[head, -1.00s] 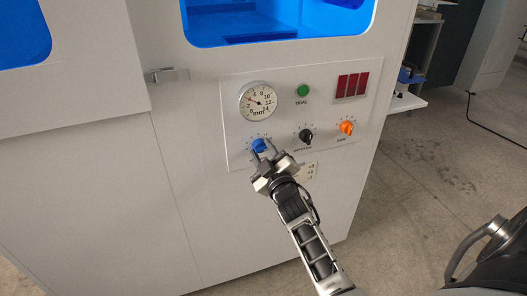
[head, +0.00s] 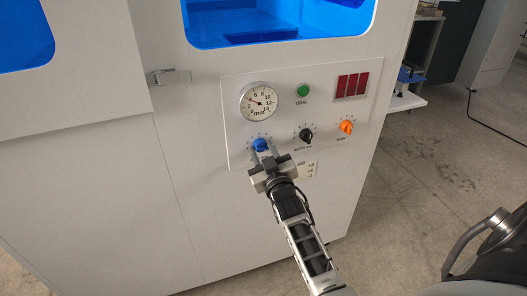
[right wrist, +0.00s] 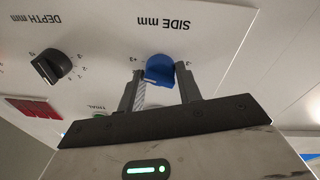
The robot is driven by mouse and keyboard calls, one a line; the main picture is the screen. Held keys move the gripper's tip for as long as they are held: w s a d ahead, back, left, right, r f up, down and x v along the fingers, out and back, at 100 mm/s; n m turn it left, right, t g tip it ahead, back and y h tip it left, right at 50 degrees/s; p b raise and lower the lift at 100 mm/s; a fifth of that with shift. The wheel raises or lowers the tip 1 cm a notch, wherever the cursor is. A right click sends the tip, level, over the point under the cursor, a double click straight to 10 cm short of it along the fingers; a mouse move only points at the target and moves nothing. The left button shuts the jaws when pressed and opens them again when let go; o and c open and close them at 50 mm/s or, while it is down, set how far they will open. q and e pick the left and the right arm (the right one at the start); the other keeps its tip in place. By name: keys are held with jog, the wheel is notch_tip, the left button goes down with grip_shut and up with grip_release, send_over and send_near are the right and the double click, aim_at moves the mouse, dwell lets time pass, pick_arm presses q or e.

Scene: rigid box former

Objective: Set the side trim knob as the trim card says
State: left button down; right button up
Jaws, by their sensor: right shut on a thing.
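The blue side trim knob (head: 260,145) sits at the lower left of the machine's control panel. In the right wrist view the blue knob (right wrist: 160,70) shows under an upside-down "SIDE mm" label, with small scale marks around it. My right gripper (right wrist: 159,74) has a finger on each side of the knob and is shut on it. The trim card (head: 311,168) is on the panel just right of my gripper, partly hidden by it; its small figures are hard to read. My left gripper is not in view.
A round mm gauge (head: 258,101) is above the blue knob. A black depth knob (head: 306,135) and an orange knob (head: 347,127) lie to its right. A green button (head: 303,90) and a red display (head: 351,86) are above them. A door handle (head: 168,76) is at left.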

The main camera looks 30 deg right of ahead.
jog(key=shift+a+f, duration=0.1)
jog(key=o, duration=0.9)
jog(key=shift+o, duration=0.2)
